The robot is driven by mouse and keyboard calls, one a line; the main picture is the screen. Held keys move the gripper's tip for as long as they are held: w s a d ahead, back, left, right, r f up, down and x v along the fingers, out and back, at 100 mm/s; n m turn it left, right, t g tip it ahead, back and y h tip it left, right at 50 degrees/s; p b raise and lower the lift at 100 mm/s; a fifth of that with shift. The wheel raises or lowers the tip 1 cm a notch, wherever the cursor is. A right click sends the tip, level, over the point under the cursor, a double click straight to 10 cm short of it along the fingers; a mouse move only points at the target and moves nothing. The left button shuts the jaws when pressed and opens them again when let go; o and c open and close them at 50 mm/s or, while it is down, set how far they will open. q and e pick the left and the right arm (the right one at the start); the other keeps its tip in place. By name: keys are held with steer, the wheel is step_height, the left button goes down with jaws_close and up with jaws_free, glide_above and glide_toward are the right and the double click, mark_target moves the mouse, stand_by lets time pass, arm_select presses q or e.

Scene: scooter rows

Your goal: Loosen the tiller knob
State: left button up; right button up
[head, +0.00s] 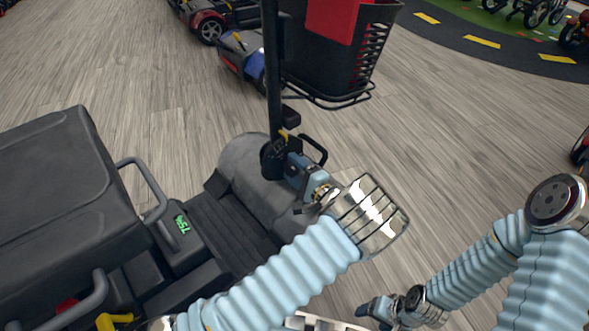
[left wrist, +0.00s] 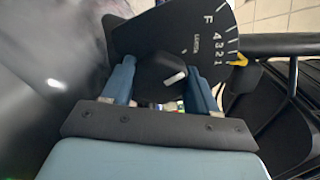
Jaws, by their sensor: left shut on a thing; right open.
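The scooter's dark tiller post (head: 272,80) rises from the grey front cowl (head: 245,158). My left gripper (head: 292,164) is at the base of the post, beside a black bracket. In the left wrist view, its blue fingers (left wrist: 160,85) sit on either side of a round black tiller knob (left wrist: 160,68) with a white mark, and are shut on it. The knob is in front of a black dial plate (left wrist: 195,35) marked F, 4, 3, 2, 1, with a yellow pointer (left wrist: 237,60). In the head view the knob is hidden. My right gripper (head: 375,308) is open and empty, low at the right.
The scooter's black seat (head: 55,180) and grey armrest (head: 147,188) are at the left. A black basket (head: 335,55) with a red item hangs on the tiller. Other scooters (head: 240,50) stand behind.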

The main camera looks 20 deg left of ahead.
arm_select(q)
steer(key=shift+d+f, duration=0.1)
stand_by(0.3)
steer(key=o, duration=1)
steer(key=shift+o, duration=0.2)
steer(key=p+v, duration=0.1)
steer(key=v, duration=1.2)
steer(key=shift+s+d+p, duration=0.2)
steer(key=shift+d+p, duration=0.15)
steer(key=shift+p, duration=0.05)
